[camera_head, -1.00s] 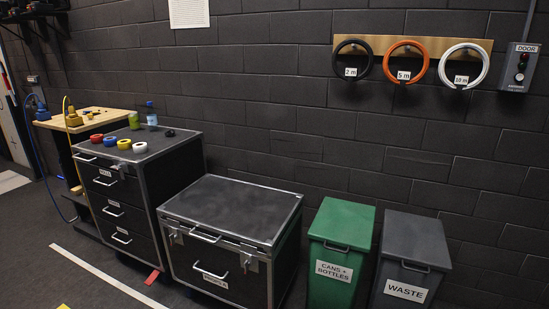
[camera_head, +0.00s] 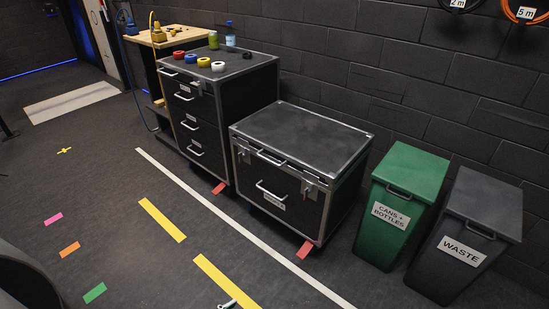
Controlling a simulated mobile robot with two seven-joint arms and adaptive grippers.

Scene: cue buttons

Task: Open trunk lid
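The black trunk (camera_head: 292,178) with metal edges stands on the floor against the wall, in the middle of the head view. Its lid (camera_head: 303,133) lies flat and closed on top. A light handle (camera_head: 271,157) sits at the lid's front edge. Latches (camera_head: 242,152) and (camera_head: 309,186) show on the front, one to each side, and a second handle (camera_head: 270,191) with a label is lower down. I cannot tell whether the latches are fastened. Neither of my grippers is clearly in view.
The floor in front is open, with a white line (camera_head: 235,222) and coloured tape marks.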

